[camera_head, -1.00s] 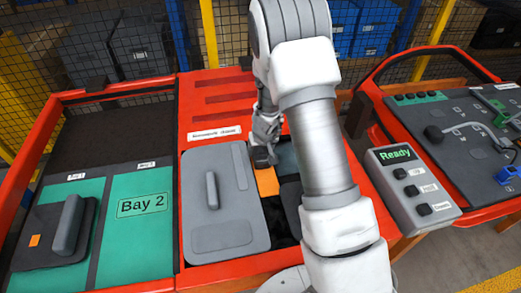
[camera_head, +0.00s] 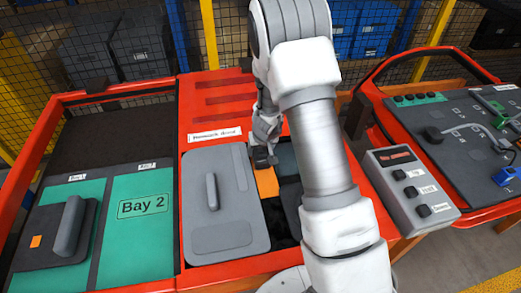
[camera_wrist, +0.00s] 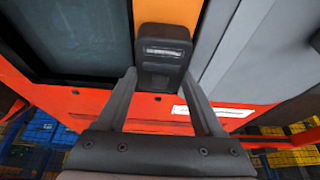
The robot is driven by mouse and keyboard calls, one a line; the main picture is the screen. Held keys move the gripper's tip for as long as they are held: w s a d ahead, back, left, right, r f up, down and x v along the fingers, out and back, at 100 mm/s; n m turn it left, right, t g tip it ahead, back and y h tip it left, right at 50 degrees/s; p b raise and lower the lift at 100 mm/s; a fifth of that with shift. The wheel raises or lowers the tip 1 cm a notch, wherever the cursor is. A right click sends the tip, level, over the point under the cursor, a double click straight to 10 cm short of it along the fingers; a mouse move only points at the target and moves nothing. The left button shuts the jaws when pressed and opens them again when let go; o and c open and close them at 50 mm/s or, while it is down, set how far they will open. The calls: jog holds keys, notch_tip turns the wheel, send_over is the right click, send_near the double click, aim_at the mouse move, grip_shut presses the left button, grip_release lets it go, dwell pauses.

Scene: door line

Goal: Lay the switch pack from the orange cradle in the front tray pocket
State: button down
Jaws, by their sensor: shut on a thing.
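The switch pack is a small black block with a pale label strip, seen close up in the wrist view (camera_wrist: 163,58) and as a small dark shape in the head view (camera_head: 262,161). My gripper (camera_wrist: 160,80) is shut on its near end, one finger on each side. The pack is at the far end of the orange cradle (camera_head: 267,183), which shows as an orange strip in the wrist view (camera_wrist: 170,12). I cannot tell whether the pack touches the cradle. I cannot make out the front tray pocket; my arm hides part of that area.
A grey lid with a handle (camera_head: 225,215) lies left of the cradle. A dark recess (camera_head: 287,160) is on its right, partly behind my arm. A button box (camera_head: 410,185) stands at right. Teal bays (camera_head: 140,240) are at left, one holding a dark handled block (camera_head: 55,240).

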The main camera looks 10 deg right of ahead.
aim_at(260, 153)
notch_tip(260, 153, up, 13)
jog(key=p, duration=1)
jog(key=shift+f, duration=0.2)
jog(key=shift+a, duration=0.1)
